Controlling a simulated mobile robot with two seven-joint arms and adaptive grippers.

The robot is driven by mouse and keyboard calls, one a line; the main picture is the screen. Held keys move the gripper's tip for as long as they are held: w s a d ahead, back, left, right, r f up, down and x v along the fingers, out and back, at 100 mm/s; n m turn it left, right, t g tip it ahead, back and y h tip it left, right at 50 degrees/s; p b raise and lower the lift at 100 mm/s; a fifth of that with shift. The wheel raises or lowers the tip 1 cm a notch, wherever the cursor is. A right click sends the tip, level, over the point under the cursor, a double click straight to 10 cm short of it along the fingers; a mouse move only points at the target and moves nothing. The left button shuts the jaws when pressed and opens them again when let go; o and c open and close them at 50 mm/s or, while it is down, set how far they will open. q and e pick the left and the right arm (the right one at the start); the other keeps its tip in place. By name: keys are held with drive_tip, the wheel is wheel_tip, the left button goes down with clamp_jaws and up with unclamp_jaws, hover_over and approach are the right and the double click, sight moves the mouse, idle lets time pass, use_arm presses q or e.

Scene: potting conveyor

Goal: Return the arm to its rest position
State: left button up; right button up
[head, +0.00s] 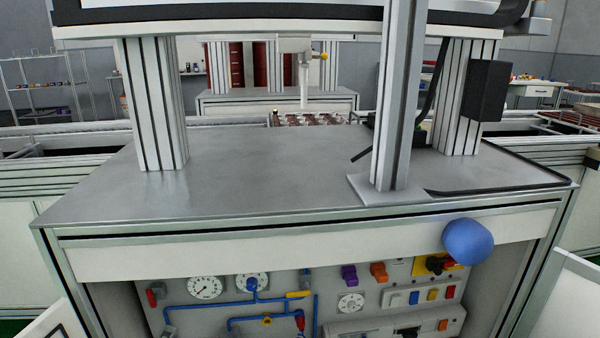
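Neither of my grippers shows in the head view, and no hand or fingertips are visible. A smooth blue rounded shape (468,240) stands out in front of the table's front edge at the right. I cannot tell whether it is part of my own arm. The grey metal worktop (270,180) fills the middle of the view and is bare in its front and middle part.
Upright aluminium posts (152,105) stand on the worktop at left and right. A black box (487,90) hangs on the right post. A tray of pots (310,119) sits behind the worktop. Below the front edge is a panel with gauges (205,288) and blue pipes (255,297).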

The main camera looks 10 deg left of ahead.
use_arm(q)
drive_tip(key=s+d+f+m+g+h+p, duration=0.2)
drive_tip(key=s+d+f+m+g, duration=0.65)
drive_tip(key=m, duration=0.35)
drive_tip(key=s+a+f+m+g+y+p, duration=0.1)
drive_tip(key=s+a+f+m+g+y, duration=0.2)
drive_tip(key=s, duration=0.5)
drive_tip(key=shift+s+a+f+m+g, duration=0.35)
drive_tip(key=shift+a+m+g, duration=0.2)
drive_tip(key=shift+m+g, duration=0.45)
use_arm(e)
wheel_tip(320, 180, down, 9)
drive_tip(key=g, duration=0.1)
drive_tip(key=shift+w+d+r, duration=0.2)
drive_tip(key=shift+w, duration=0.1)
